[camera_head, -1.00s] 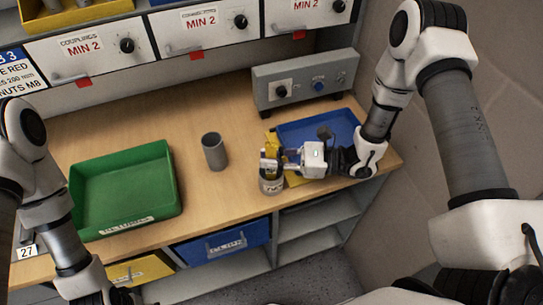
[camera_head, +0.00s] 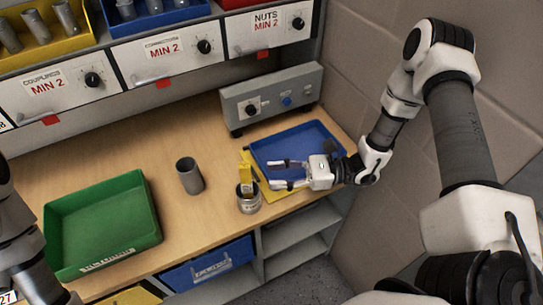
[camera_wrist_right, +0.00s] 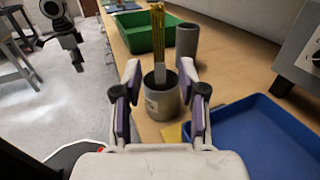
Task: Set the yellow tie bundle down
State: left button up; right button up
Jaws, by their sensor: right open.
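The yellow tie bundle (camera_head: 246,170) stands upright in a small grey labelled cup (camera_head: 249,202) near the bench's front edge. In the right wrist view the bundle (camera_wrist_right: 157,35) rises from the cup (camera_wrist_right: 161,102), straight ahead of the fingers. My right gripper (camera_head: 278,174) is open and empty, just right of the bundle and apart from it. Its fingers (camera_wrist_right: 159,75) frame the cup in the wrist view. My left arm shows at the left edge of the head view. My left gripper (camera_wrist_right: 72,42) seems to show small in the wrist view, its jaws unclear.
A blue tray (camera_head: 318,130) lies behind and beside my right gripper, with a yellow sheet (camera_head: 290,196) by it. A grey cylinder (camera_head: 189,176) stands left of the cup. A green tray (camera_head: 150,232) is farther left. A grey control box (camera_head: 270,96) stands behind.

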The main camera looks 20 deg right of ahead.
jog(key=s+a+f+n+g+h, duration=0.1)
jog(key=s+f+n+g+h, duration=0.4)
jog(key=s, duration=0.5)
jog(key=s+f+n+g+h, duration=0.4)
jog(key=s+f+g, duration=0.4)
jog(key=s, duration=0.3)
jog(key=s+d+f+n+t+h, duration=0.1)
jog(key=s+d+f+n+h, duration=0.2)
jog(key=d+f+n+h, duration=0.3)
jog(key=w+n+t, duration=0.2)
jog(key=w+n+t+h, duration=0.1)
jog(key=w+n, duration=0.1)
jog(key=w+n+t, duration=0.1)
jog(key=n+t, duration=0.1)
jog(key=shift+w+a+r+n+t+h, duration=0.25)
jog(key=shift+w+a+n+t+h, duration=0.05)
jog(key=shift+w+a+n+h, duration=0.1)
